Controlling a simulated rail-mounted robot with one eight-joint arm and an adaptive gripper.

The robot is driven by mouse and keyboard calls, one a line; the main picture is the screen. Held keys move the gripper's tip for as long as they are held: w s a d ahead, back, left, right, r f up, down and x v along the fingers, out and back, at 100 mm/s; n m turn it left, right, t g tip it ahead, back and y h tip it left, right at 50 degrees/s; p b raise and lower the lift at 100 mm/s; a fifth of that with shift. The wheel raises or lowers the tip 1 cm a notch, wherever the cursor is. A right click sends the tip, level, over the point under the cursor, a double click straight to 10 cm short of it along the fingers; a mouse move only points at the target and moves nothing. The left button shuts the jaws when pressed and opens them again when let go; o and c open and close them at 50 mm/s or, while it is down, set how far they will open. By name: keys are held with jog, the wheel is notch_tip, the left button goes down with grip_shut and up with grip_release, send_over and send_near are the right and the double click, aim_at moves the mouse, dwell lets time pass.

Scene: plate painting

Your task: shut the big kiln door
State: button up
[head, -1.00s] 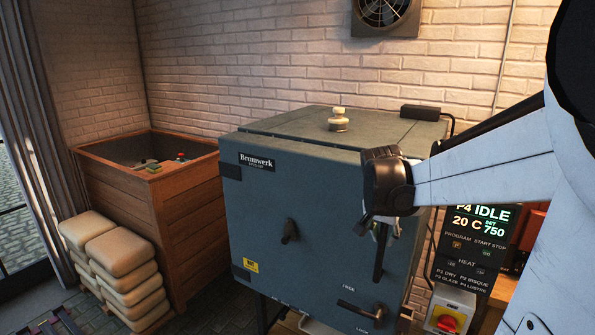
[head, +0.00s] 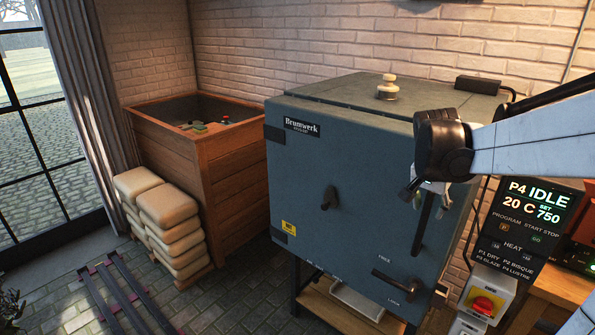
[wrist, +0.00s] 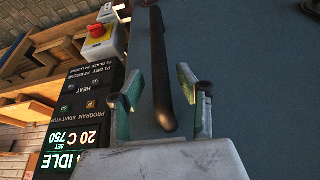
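The big kiln door (head: 350,235) is the blue-grey front with a Brumwerk label, in the head view. A dark line runs along its top edge; I cannot tell whether it is fully closed. A dark upright bar handle (head: 423,228) is on its right side. My gripper (head: 426,190) is at the handle's upper part, close to the door. In the wrist view my gripper (wrist: 158,90) is open, with a finger on each side of the bar handle (wrist: 160,75); contact is not clear. A latch lever (head: 395,286) slants low on the door between the FREE and LOCK labels.
A control panel (head: 525,225) reading P4 IDLE and a red switch (head: 484,303) are right of the kiln. A wooden bin (head: 215,150) and stacked sacks (head: 165,205) stand to the left. A floor rail (head: 120,300) lies front left, with clear paving before the kiln.

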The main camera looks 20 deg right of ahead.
jog(key=shift+v, duration=3.05)
